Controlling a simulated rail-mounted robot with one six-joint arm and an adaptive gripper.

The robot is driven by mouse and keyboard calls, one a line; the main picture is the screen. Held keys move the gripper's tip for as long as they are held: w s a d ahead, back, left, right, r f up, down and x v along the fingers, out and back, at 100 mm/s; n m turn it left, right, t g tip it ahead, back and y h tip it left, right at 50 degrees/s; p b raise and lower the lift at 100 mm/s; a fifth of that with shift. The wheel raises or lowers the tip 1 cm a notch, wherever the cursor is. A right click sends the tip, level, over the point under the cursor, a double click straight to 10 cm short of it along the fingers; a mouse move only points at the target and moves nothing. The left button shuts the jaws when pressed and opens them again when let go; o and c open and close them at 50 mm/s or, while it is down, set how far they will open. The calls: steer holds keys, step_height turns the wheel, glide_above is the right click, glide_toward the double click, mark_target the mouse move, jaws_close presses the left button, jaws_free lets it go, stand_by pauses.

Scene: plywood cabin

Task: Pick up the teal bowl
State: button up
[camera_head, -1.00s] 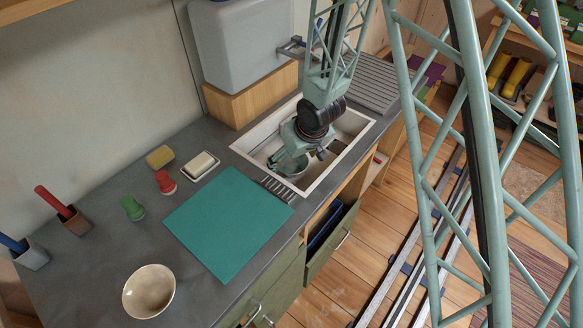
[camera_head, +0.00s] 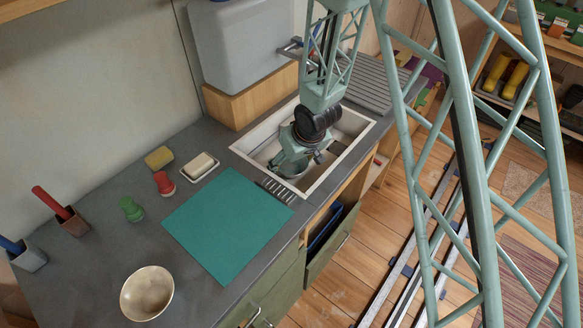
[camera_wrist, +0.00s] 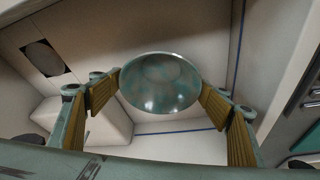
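The teal bowl (camera_wrist: 160,84) is in the sink, with its round, mottled inside facing the wrist camera. In the head view only part of the bowl (camera_head: 291,170) shows below my gripper (camera_head: 297,160). In the wrist view my gripper (camera_wrist: 160,88) has one ochre-padded finger at each side of the bowl. Both fingertips meet the bowl's edge with no gap that I can see, so the gripper looks shut on it. Whether the bowl's base touches the sink floor is hidden.
The white sink (camera_head: 240,149) walls stand close around my gripper. On the grey counter are a teal mat (camera_head: 226,222), a cream bowl (camera_head: 147,293), a soap dish (camera_head: 199,167) and a yellow sponge (camera_head: 159,158). A grey tank (camera_head: 238,45) stands behind the sink.

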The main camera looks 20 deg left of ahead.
mark_target(291, 171)
steer(key=c, duration=0.8)
steer(key=shift+r, duration=0.1)
steer(key=shift+r+p, duration=2.75)
steer(key=shift+r, duration=2.15)
steer(key=shift+r, duration=0.1)
